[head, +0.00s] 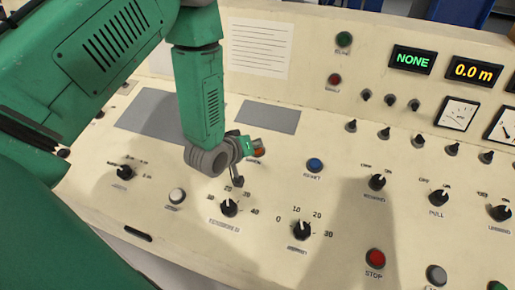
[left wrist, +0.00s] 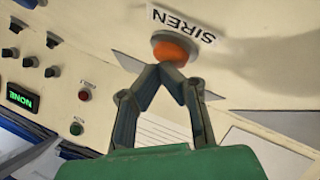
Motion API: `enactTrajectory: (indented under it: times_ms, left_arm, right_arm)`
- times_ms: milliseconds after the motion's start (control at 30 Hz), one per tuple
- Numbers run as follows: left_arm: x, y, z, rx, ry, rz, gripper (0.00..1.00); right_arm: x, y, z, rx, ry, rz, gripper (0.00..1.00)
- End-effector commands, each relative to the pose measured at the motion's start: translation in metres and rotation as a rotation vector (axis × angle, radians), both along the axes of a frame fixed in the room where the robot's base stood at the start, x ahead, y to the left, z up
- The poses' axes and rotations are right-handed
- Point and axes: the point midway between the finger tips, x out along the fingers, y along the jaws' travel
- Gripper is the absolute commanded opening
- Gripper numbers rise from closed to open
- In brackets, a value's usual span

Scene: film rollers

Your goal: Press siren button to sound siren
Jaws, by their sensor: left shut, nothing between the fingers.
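The siren button is an orange-red dome in a grey collar. In the left wrist view, the siren button (left wrist: 175,48) sits below the upside-down SIREN label (left wrist: 181,25). In the head view, the siren button (head: 259,152) shows only partly beside my left gripper (head: 249,147). My left gripper is shut and empty. Its fingertips (left wrist: 170,70) meet in a point at the button's edge in the left wrist view and overlap its lower rim. I cannot tell whether they touch it. My right gripper is not in view.
The sloped cream panel carries a blue button (head: 315,165), a white button (head: 177,195), a red STOP button (head: 375,258) and several black knobs, including one (head: 229,208) near my gripper. An upright back panel holds a green NONE display (head: 412,60) and a paper sheet (head: 262,47).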

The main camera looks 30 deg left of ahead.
Motion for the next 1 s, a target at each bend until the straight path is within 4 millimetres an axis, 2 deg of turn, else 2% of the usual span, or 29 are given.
enactTrajectory:
  times_ms: [633, 1000]
  left_arm:
    - [0.001, 0.000, -0.004, -0.001, 0.003, -0.001, 0.00]
    - [-0.003, -0.001, 0.013, 0.000, 0.002, 0.000, 0.00]
  right_arm:
    - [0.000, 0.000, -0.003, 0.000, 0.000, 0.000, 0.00]
    - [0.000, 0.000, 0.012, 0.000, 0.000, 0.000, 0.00]
